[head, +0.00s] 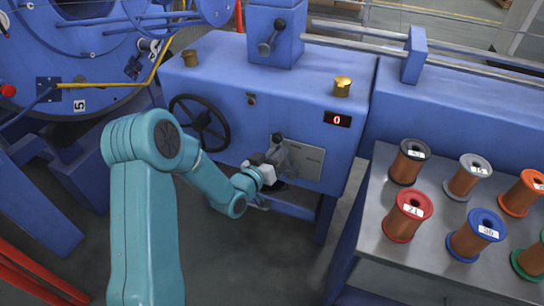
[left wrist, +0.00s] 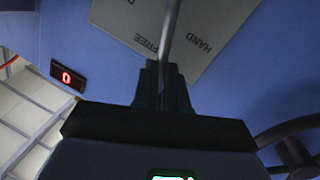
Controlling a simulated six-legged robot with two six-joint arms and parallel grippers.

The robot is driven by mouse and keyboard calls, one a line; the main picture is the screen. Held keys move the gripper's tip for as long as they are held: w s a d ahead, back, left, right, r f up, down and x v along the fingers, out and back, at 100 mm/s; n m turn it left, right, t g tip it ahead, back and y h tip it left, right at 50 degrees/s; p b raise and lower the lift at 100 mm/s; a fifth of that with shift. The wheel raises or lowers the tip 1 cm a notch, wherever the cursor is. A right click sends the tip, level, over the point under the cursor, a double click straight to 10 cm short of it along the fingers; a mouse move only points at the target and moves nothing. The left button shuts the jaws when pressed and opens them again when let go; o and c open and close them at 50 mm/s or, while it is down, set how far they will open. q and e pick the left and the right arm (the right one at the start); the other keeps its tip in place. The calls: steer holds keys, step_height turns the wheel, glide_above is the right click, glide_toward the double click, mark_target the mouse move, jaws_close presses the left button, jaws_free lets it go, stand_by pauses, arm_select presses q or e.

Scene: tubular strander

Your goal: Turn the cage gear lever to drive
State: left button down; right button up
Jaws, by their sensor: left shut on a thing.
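The gear lever shows in the head view as a dark knob (head: 277,138) in front of a grey plate (head: 307,160) on the blue gearbox front. In the left wrist view the lever's grey rod (left wrist: 171,35) runs up between my fingers. The plate (left wrist: 205,25) there reads FREE and HAND, upside down, with a third word cut off at the top edge. My left gripper (head: 277,158) is shut on the lever; its dark fingers (left wrist: 163,85) close around the rod in the wrist view. The lever's pivot is hidden. My right gripper is not in view.
A black handwheel (head: 200,122) is left of the lever. A red display (head: 337,119) reads 0. Another lever (head: 270,38) stands on the upper box. A grey table (head: 375,200) with several wire spools is close on the right. Bare floor shows below the gearbox.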

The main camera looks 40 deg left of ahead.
arm_select(q)
steer(key=d+m, duration=0.1)
steer(key=d+m+b, duration=0.2)
steer(key=shift+w+d+r+g+y, duration=0.2)
steer(key=shift+w+r+g+y, duration=0.05)
steer(key=shift+w+g+y, duration=0.1)
steer(key=shift+w+d+f+m+g+y+b, duration=0.25)
steer(key=shift+d+m+b, duration=0.25)
steer(key=shift+d+m, duration=0.5)
steer(key=shift+w+d+f+m+g+y+b, duration=0.25)
steer(key=shift+d+m+b, duration=0.25)
steer(key=shift+d+m, duration=0.55)
steer(key=shift+w+d+f+m+g+y+b, duration=0.2)
steer(key=shift+d+m+y+b, duration=0.25)
steer(key=shift+d+m, duration=0.55)
steer(key=shift+a, duration=0.15)
steer(key=c, duration=1.2)
jaws_free()
steer(key=shift+o, duration=0.2)
